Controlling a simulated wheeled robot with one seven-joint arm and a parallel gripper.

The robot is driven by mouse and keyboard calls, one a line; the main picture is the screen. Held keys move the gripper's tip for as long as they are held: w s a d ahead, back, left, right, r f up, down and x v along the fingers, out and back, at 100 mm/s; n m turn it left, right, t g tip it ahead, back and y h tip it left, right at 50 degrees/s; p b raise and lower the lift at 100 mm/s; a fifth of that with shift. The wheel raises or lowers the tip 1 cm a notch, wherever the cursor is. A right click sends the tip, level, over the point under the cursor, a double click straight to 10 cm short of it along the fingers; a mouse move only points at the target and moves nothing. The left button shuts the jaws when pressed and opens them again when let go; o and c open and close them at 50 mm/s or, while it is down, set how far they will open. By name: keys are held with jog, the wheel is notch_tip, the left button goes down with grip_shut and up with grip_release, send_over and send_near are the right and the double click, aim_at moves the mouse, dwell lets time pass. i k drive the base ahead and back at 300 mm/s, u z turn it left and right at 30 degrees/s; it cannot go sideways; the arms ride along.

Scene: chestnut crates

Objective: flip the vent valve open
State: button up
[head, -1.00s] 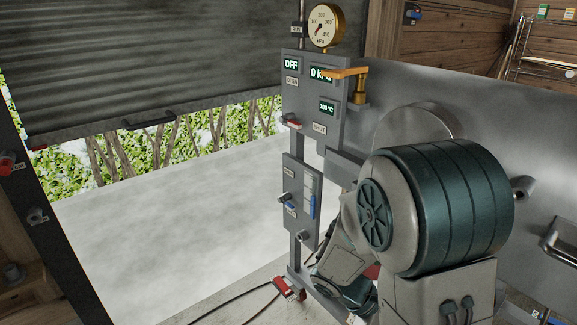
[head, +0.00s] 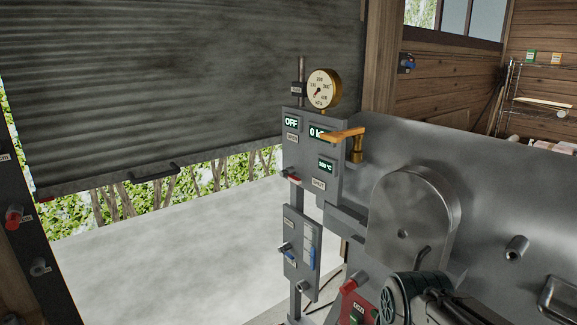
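A brass valve (head: 357,153) with an orange lever handle (head: 342,135) is at the upper right of the grey control panel (head: 297,151). I take it to be the vent valve; I see no readable label on it. Its handle lies roughly level, pointing left across a display that reads 0 with its unit partly covered. A round brass-rimmed pressure gauge (head: 321,89) stands above. Part of my arm shows at the lower right of the head view, well below the valve. My gripper is not clearly visible.
A large grey metal vessel (head: 480,190) with a round cover (head: 411,224) stands right of the panel. A lower switch box (head: 301,250) hangs below it. A red box (head: 355,300) is near the bottom. A part-raised shutter (head: 160,90) is at left.

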aim_at(283, 173)
jog(key=k, duration=0.65)
jog(key=u, duration=0.45)
jog(key=i, duration=1.75)
jog(key=z, duration=0.4)
